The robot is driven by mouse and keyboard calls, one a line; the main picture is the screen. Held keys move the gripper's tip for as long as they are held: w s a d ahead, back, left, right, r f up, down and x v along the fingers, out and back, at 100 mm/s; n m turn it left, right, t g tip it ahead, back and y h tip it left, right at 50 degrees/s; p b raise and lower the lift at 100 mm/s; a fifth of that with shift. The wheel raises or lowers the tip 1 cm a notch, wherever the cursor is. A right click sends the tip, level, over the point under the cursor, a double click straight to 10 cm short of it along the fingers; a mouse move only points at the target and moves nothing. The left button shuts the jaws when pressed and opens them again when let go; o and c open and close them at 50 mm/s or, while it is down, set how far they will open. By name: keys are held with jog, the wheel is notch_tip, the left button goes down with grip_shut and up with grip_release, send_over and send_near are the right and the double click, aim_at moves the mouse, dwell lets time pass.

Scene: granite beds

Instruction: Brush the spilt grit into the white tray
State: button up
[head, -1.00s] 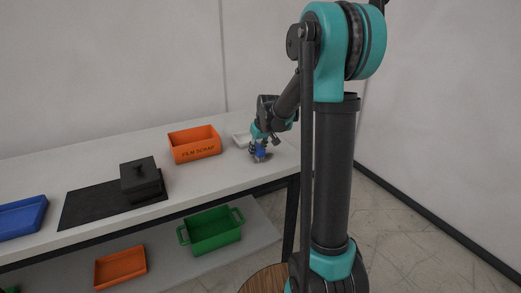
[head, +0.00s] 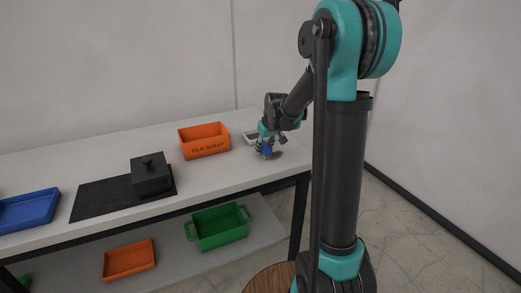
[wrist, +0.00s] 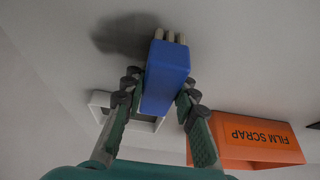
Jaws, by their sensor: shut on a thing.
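My gripper (wrist: 160,84) is shut on a blue brush (wrist: 168,72), with a finger on each side of its block and pale bristles at its far end. In the head view my gripper (head: 267,146) is low over the right end of the bench. The white tray (wrist: 101,101) lies behind the brush, partly hidden by it and a finger; it also shows in the head view (head: 246,136), just left of my gripper. A dark patch beside the bristles shows in both views; I cannot tell grit from shadow there. No separate grains can be made out.
An orange FILM SCRAP bin (head: 204,147) stands left of the white tray. Further left are a black lidded box (head: 151,181) on a black mat (head: 95,203) and a blue tray (head: 28,212). A green crate (head: 220,237) and an orange tray (head: 129,264) sit on the lower shelf.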

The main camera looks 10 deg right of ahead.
aim_at(278, 150)
jog(key=shift+w+d+f, duration=0.1)
jog(key=shift+w+d, duration=0.3)
jog(key=shift+d, duration=0.8)
jog(key=shift+w+d, duration=0.35)
jog(key=shift+d, duration=0.9)
jog(key=shift+w+d+f, duration=0.1)
jog(key=shift+w+d, duration=0.3)
jog(key=shift+d, duration=0.8)
jog(key=shift+s+a+r, duration=0.1)
jog(key=shift+s+a, duration=0.4)
jog(key=shift+a, duration=1.1)
jog(key=shift+s+a+f, duration=0.1)
jog(key=shift+s+a, duration=0.45)
jog(key=shift+a, duration=1.05)
jog(key=shift+s+a+r, duration=0.1)
jog(key=shift+s+a, duration=0.4)
jog(key=shift+a, duration=1.1)
jog(key=shift+r, duration=0.1)
jog(key=shift+r, duration=0.8)
jog(key=shift+r, duration=0.1)
